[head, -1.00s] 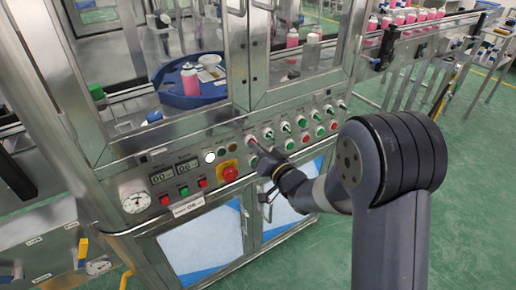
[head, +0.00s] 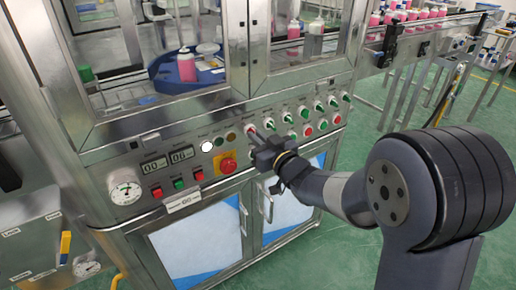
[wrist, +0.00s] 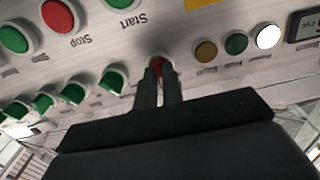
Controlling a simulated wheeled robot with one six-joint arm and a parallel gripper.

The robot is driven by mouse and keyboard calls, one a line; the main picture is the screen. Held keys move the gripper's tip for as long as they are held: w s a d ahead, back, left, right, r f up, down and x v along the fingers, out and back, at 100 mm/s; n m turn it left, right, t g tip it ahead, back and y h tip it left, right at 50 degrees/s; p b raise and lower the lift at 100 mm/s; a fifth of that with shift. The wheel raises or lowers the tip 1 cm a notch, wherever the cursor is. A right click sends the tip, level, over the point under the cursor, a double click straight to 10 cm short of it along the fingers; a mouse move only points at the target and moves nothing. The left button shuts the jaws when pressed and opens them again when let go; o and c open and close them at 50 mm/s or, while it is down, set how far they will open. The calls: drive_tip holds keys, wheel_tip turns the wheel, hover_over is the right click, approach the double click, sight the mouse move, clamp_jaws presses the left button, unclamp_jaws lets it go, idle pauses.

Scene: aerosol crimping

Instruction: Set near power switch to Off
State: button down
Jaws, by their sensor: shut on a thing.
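The near power switch is the red-knobbed rotary switch (head: 250,129) at the near end of the upper switch row. In the wrist view the red knob (wrist: 157,65) shows between my fingertips, mostly covered by them. My gripper (head: 257,138) reaches the panel from the front right and is shut on this knob; the wrist view shows both dark fingers (wrist: 159,79) on either side of it. Which way the knob points is hidden. The white power lamp (head: 207,147) is lit; it also shows bright in the wrist view (wrist: 268,37).
Several green-knobbed switches (head: 287,117) continue the row to the right, above green and red push buttons (head: 292,134). A red emergency stop (head: 228,166) on a yellow plate sits just left of my gripper. Two displays (head: 181,154) and a pressure gauge (head: 124,188) lie further left.

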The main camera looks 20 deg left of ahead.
drive_tip(key=shift+n+b, duration=2.6)
drive_tip(key=shift+n, duration=0.4)
drive_tip(key=c, duration=1.5)
unclamp_jaws()
drive_tip(key=shift+c, duration=0.2)
drive_tip(key=p+v, duration=0.1)
drive_tip(key=v, duration=1)
